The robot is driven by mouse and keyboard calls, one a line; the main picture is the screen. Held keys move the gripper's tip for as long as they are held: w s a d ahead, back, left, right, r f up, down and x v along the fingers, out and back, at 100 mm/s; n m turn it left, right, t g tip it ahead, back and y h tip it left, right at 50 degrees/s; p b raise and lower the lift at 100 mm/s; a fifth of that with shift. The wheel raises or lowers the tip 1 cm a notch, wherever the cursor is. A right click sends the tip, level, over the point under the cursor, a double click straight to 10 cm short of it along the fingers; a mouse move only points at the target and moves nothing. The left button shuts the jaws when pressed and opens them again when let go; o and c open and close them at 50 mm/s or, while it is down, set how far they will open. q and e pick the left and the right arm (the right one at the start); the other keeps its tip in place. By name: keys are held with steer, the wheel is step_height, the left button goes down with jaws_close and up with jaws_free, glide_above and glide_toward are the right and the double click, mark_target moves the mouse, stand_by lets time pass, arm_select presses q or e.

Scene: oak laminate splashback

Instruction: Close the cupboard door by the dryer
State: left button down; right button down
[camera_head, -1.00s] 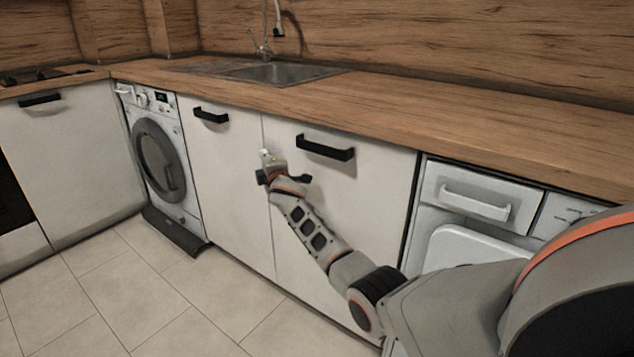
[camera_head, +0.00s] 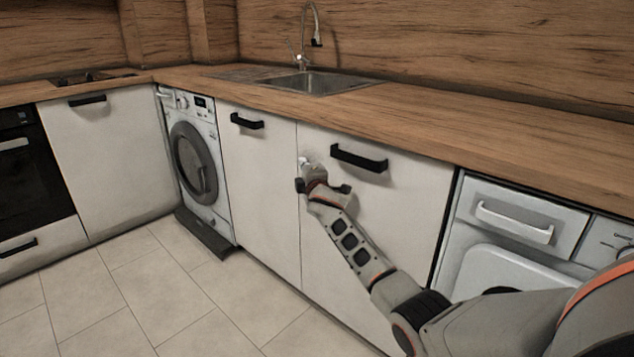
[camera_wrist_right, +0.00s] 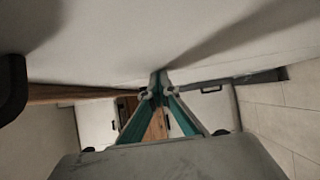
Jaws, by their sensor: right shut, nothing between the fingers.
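Two white cupboard doors are under the counter between two appliances: a left door (camera_head: 257,190) and a wider right door (camera_head: 400,215), each with a black bar handle. Both look flush with the cupboard front, with a thin seam between them. My right gripper (camera_head: 306,163) is shut and empty at the upper left of the right door, near the seam and left of its handle (camera_head: 358,158). In the right wrist view its teal fingers (camera_wrist_right: 158,88) meet close against a pale door surface (camera_wrist_right: 130,40); contact is hard to tell. My left gripper is out of view.
A front-loading machine (camera_head: 197,165) with a round dark door stands left of the cupboard. A white appliance (camera_head: 520,228) with a drawer handle stands at right. The wooden counter (camera_head: 420,125) holds a sink (camera_head: 315,82). The tiled floor (camera_head: 150,290) is clear.

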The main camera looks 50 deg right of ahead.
steer(key=v, duration=1)
steer(key=shift+w+a+f, duration=0.2)
steer(key=shift+a, duration=0.25)
steer(key=shift+a, duration=0.1)
